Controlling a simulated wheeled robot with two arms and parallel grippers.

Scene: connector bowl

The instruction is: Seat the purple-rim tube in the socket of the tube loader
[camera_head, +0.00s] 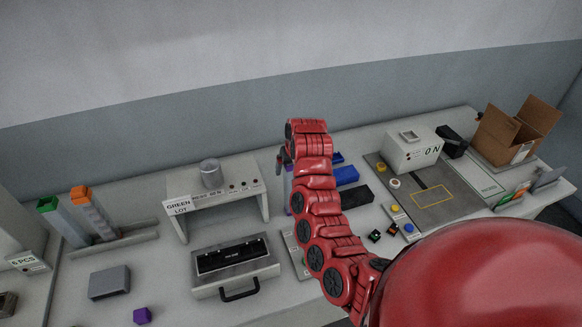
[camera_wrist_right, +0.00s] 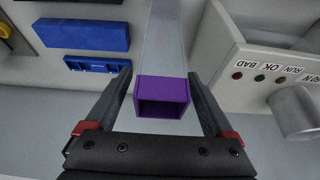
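The purple-rim tube, grey with a square purple mouth (camera_wrist_right: 162,97), lies between the fingers of my right gripper (camera_wrist_right: 161,82). The fingers are open, with a gap visible on each side of the purple rim. In the head view a thin purple strip of the tube (camera_head: 288,185) shows beside my right gripper (camera_head: 283,160), mostly hidden by my arm. A grey base at the left (camera_head: 110,245) holds a green-topped tube (camera_head: 62,220) and an orange-topped tube (camera_head: 93,213). I cannot tell for sure which fixture is the tube loader; no socket is clear. My left gripper is not in view.
A grey stand with a "GREEN LOT" label (camera_head: 212,192) and a handled box (camera_head: 235,262) are left of my arm. A grey block (camera_head: 109,282) and a purple piece (camera_head: 142,315) lie at front left. Blue blocks (camera_head: 346,175), a tester (camera_head: 412,150) and a carton (camera_head: 515,130) are right.

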